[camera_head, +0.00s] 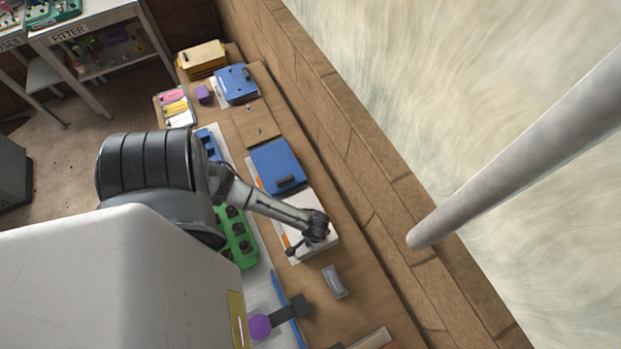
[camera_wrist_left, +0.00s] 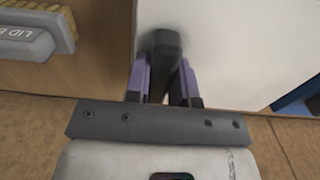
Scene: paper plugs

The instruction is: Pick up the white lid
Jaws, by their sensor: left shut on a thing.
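The white lid (camera_head: 325,245) lies low over the wooden bench in the head view, partly hidden under my left arm. In the left wrist view the white lid (camera_wrist_left: 230,45) fills the upper right as a flat pale panel with a dark handle (camera_wrist_left: 162,50) near its left edge. My left gripper (camera_wrist_left: 165,80) has its purple fingers on either side of this handle and is shut on it. In the head view my left gripper (camera_head: 304,243) is small and dark over the lid. I cannot tell whether the lid is off its support. My right gripper is not in view.
A blue lid (camera_head: 275,162) lies just beyond the white lid, and a green tray (camera_head: 235,235) is left of it. A grey block (camera_head: 334,282) sits nearer me. A blue rod (camera_head: 285,300) is at the front. A brick wall (camera_head: 380,190) bounds the bench's right side.

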